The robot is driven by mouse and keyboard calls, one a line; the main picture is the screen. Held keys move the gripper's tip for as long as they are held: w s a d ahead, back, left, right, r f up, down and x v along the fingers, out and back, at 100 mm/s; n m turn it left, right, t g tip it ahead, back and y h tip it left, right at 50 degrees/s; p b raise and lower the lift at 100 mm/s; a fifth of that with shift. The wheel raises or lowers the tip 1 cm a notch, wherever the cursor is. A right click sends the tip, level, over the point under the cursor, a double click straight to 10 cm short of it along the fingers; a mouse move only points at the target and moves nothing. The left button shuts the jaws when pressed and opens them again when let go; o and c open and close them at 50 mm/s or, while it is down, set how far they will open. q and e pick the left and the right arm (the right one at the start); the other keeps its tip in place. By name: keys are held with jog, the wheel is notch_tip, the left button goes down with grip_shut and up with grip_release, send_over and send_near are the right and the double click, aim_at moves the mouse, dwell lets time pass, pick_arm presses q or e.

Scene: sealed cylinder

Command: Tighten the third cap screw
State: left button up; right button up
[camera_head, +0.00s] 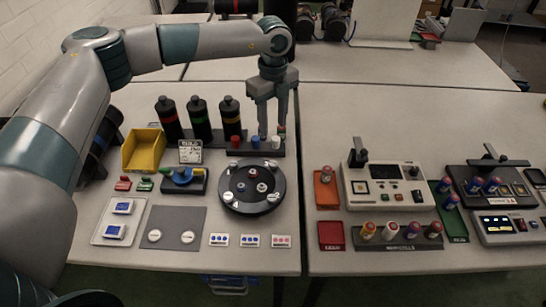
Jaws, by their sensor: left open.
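A round black cylinder top (237,203) sits on the left table, with several light round screw heads around its rim and two red-and-white pieces near its middle. Which is the third cap screw I cannot tell. Behind it, a dark rack holds a red piece (235,141), a blue piece (255,142) and a white piece (276,142) in a row. My left gripper (271,135) points down at the right end of this rack, fingers apart, close to the white piece. Whether it touches that piece is unclear. My right gripper is out of view.
Three dark bottles (199,120) stand left of my gripper. A yellow bin (144,149), a grey mat (174,228) and a white tray (108,234) lie further left. Labelled cards (250,240) lie in front. Devices (388,186) and coloured trays fill the right table.

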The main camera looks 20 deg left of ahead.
aim_at(273, 163)
pick_arm(q)
notch_tip(273, 163, down, 14)
jog(key=p, duration=0.5)
jog(key=shift+r, duration=0.15)
jog(key=shift+f, duration=0.85)
grip_shut()
